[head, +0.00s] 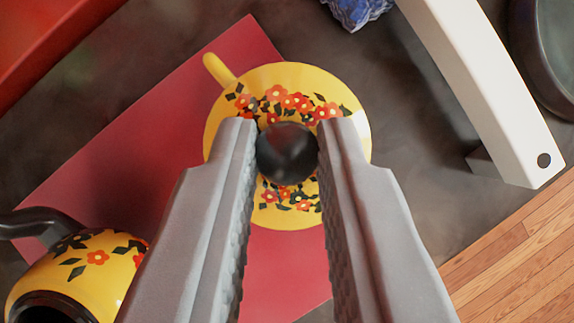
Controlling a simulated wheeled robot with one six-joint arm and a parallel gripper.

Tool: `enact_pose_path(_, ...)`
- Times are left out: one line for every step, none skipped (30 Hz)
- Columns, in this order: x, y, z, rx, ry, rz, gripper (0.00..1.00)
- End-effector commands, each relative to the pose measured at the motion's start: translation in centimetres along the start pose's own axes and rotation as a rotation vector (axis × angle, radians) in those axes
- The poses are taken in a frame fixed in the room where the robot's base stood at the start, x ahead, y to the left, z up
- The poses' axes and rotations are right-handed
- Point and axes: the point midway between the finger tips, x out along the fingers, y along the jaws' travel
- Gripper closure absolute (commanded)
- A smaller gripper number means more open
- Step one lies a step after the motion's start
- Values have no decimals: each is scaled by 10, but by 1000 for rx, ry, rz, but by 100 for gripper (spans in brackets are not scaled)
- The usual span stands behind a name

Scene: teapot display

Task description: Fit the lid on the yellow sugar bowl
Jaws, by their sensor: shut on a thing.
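My gripper (287,138) is shut on the black round knob (287,160) of a yellow lid. The lid (287,208) has a ring of red and orange flowers with dark leaves, and I see it from above. A yellow handle (219,70) sticks out past its upper left edge; it appears to belong to the sugar bowl under the lid. The lid hides most of the bowl, so I cannot tell whether the lid rests on the rim or hangs above it. My fingers cover parts of the lid's left and right sides.
A magenta mat (130,150) lies beneath on a dark grey surface. A yellow flowered pot (95,262) with a black handle is at the lower left. A white bracket-like piece (480,85), a dark round dish (550,50) and a blue-white object (357,10) are at the upper right.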

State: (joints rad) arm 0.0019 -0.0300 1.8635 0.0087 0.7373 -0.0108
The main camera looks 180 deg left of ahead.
Motion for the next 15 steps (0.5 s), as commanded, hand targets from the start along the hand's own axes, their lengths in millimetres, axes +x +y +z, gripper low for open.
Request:
enact_pose_path(1,0,0,0,0,0,100)
enact_pose_path(1,0,1,0,0,0,100)
enact_pose_path(1,0,1,0,0,0,100)
enact_pose_path(2,0,1,0,0,0,100)
enact_pose_path(2,0,1,0,0,0,100)
enact_pose_path(2,0,2,0,0,0,100)
enact_pose_path(3,0,2,0,0,0,100)
enact_pose_path(3,0,2,0,0,0,100)
enact_pose_path(3,0,2,0,0,0,100)
enact_pose_path(3,0,2,0,0,0,77)
enact_pose_path(3,0,2,0,0,0,71)
enact_pose_path(3,0,2,0,0,0,63)
enact_pose_path(3,0,2,0,0,0,57)
enact_pose_path(3,0,2,0,0,0,57)
enact_pose_path(3,0,2,0,0,0,57)
